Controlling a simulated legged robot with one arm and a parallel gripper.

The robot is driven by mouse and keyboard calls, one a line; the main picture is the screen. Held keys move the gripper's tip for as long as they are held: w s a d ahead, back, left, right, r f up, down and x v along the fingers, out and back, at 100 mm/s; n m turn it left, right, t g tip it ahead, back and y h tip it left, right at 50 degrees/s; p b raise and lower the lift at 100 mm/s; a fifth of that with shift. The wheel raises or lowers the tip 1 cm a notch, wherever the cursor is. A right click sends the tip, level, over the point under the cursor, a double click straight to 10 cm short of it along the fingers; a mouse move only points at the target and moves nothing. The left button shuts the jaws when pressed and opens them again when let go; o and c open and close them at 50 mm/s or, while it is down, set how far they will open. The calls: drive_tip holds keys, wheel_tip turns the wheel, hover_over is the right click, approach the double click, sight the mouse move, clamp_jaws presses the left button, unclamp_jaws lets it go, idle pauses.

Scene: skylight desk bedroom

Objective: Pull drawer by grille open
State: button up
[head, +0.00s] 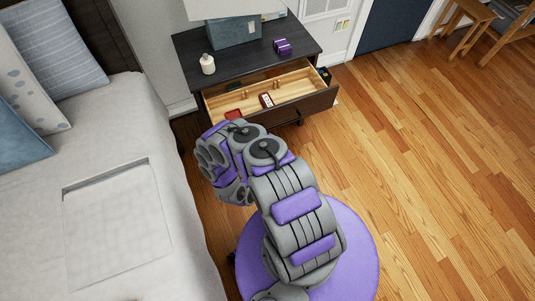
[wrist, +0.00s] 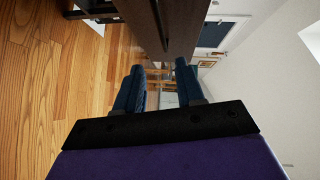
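The drawer (head: 318,101) of the dark nightstand, near a white wall grille (head: 325,6), is pulled well out. In the head view my arm reaches toward the drawer's front left, and my fingertips are hidden. In the wrist view my gripper (wrist: 158,74) has its two blue fingers apart with nothing gripped between them. Dark wood (wrist: 140,18) is close ahead; I cannot tell whether a finger touches it.
The nightstand top (head: 245,62) holds a white bottle (head: 207,64), a purple box (head: 282,47) and a lamp with a blue-grey base (head: 233,33). The bed (head: 115,265) borders the left. Wooden floor (head: 430,170) is clear to the right; a stool (head: 466,18) stands far right.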

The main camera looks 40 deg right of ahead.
drive_tip(key=shift+v, duration=1.2)
drive_tip(key=shift+o, duration=0.3)
